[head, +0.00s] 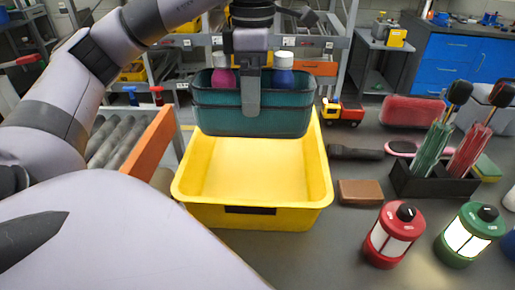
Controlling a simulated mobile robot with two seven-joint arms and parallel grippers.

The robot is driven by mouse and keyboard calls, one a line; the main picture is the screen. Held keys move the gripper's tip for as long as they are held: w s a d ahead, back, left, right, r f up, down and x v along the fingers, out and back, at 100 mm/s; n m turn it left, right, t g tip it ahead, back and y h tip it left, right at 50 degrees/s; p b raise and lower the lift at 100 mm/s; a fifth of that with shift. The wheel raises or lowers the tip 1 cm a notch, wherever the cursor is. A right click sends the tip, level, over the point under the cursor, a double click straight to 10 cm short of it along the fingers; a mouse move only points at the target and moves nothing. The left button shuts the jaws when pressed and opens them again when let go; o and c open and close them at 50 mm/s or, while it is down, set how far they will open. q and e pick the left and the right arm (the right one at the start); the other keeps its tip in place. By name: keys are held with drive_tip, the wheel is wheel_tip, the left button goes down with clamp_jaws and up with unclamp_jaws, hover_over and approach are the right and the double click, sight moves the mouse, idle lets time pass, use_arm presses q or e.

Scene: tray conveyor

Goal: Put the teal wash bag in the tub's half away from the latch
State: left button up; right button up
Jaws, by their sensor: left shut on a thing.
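The teal wash bag (285,122) is an open-topped caddy with a pink bottle (223,73) and a blue bottle (283,77) standing in it. My left gripper (252,98) is shut on the bag's near wall, with one finger showing outside. The bag hangs level at the far end of the yellow tub (325,180) and hides its far rim. I cannot tell how high above the tub it is. The tub looks empty, and its dark latch (250,210) is on the near wall. My right gripper is not in view.
Right of the tub are a brown block (360,192), a dark flashlight (355,153), a toy truck (342,112) and a dark holder (430,184). A red lantern (393,235) and a green lantern (468,235) stand nearer. A roller conveyor (115,145) is at left.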

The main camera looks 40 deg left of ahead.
use_arm(q)
drive_tip(key=shift+w+f, duration=0.1)
wheel_tip(320, 180, down, 20)
drive_tip(key=b, duration=0.7)
drive_tip(key=shift+b, duration=0.4)
drive_tip(key=o, duration=1.1)
